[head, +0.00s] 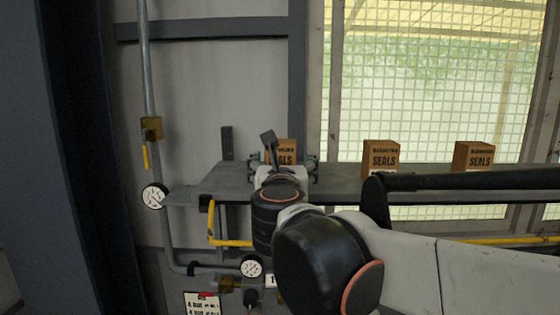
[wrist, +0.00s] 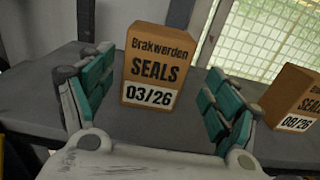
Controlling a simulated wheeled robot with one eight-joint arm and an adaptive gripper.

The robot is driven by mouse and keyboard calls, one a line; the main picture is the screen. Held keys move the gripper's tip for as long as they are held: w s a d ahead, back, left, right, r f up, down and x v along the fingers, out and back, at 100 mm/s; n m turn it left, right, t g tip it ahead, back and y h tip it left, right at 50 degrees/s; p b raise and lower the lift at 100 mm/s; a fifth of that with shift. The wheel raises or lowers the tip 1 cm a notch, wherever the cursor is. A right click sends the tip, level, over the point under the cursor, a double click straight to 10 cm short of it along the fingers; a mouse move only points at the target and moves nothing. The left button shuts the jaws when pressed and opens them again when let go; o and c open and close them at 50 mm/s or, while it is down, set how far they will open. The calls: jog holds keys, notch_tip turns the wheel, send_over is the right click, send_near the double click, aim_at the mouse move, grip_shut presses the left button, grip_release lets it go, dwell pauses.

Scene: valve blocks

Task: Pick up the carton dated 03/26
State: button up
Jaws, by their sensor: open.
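The carton dated 03/26 (wrist: 152,65) is a brown box marked SEALS, standing upright on a grey shelf (wrist: 30,95). In the wrist view it stands ahead, between the two teal-padded fingers of my open gripper (wrist: 160,84). I see no finger touching it. In the head view this carton (head: 289,147) is at the left of the shelf (head: 335,188), partly hidden behind my gripper (head: 290,163). A second SEALS carton, dated 08/26 (wrist: 294,98), stands to the right in the wrist view.
In the head view two more SEALS cartons stand along the shelf, one at the middle (head: 381,158) and one at the right (head: 474,156). A mesh window (head: 430,80) is behind. Pipes with a gauge (head: 154,196) and a yellow handle (head: 230,242) are at the left.

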aim_at(280, 160)
jog(key=w, duration=0.2)
jog(key=w+p, duration=0.1)
jog(key=w, duration=0.1)
jog(key=shift+w+a+r, duration=0.1)
jog(key=shift+a+r, duration=0.05)
jog(key=shift+a, duration=0.1)
jog(key=shift+w, duration=0.4)
jog(key=c, duration=1.3)
